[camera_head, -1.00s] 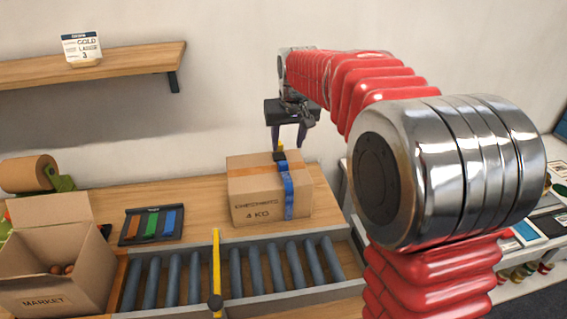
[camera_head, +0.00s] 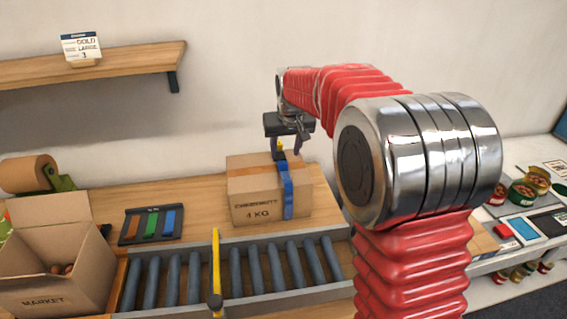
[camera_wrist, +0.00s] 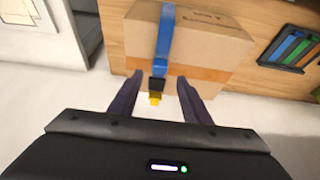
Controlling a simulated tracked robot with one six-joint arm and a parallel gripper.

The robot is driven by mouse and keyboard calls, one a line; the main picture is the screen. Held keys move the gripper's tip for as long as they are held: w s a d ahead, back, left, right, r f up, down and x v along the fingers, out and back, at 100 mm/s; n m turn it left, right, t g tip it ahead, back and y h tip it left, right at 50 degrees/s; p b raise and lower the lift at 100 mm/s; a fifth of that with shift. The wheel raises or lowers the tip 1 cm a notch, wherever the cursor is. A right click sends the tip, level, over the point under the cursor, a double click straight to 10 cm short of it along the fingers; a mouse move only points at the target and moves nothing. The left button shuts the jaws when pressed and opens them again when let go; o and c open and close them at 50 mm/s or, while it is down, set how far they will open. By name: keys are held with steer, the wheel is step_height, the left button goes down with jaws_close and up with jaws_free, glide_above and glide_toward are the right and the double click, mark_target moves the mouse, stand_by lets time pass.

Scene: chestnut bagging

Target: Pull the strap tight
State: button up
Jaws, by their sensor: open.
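A closed cardboard box (camera_head: 256,196) marked "4 KG" stands on the wooden bench behind the rollers. A blue strap (camera_head: 287,190) runs over its top and down its front, right of the middle. In the wrist view the blue strap (camera_wrist: 165,35) ends in a black buckle (camera_wrist: 157,85) with a yellow tab (camera_wrist: 155,98) at the box's edge. My gripper (camera_head: 289,149) is at the box's top back edge. In the wrist view its two dark fingers (camera_wrist: 155,92) are spread, one each side of the buckle and tab, apparently not touching them.
A roller conveyor (camera_head: 240,272) with a yellow bar (camera_head: 215,262) lies in front. An open box (camera_head: 50,285) marked "MARKET" stands left, beside a tray of coloured straps (camera_head: 151,225). A shelf (camera_head: 90,68) hangs on the wall. Cans (camera_head: 522,192) stand on the right counter.

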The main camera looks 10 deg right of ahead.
mark_target(283, 163)
steer(key=x, duration=0.7)
steer(key=shift+w+f, duration=0.2)
steer(key=shift+f, duration=0.15)
steer(key=shift+c, duration=0.2)
jaws_close()
